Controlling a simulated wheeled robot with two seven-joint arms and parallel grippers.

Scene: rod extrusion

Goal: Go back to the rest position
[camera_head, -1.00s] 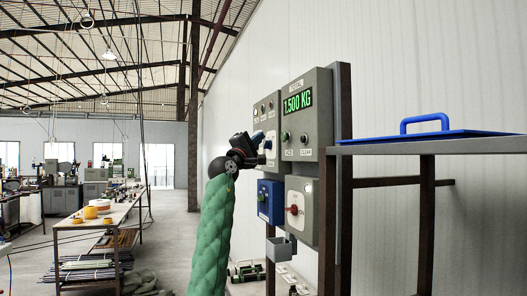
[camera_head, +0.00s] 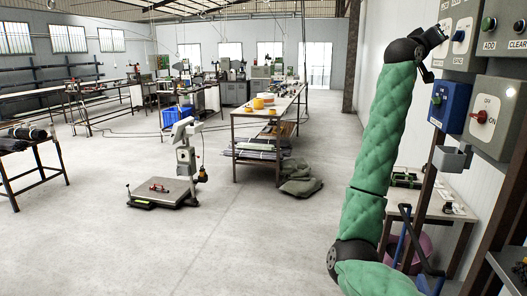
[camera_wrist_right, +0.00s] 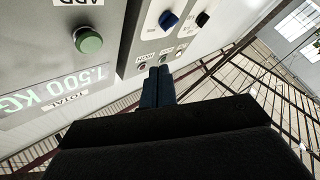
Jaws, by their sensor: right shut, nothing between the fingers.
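My right arm, in green padded covering, rises along the right side of the head view. Its wrist ends beside the control boxes at the upper right; the fingers are hard to make out there. In the right wrist view my right gripper (camera_wrist_right: 157,78) is shut and empty, its two dark fingers together. It points toward the grey control panel (camera_wrist_right: 128,40) with knobs. A green button (camera_wrist_right: 88,40) and a display (camera_wrist_right: 58,93) reading 1.500 KG show on the left of that view. My left gripper is in neither view.
A blue switch box (camera_head: 449,106) and a grey switch box with a red knob (camera_head: 481,117) hang on the right, close to my arm. A small table (camera_head: 432,207) stands behind my arm. A floor scale (camera_head: 163,191) and a workbench (camera_head: 262,115) stand beyond open floor.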

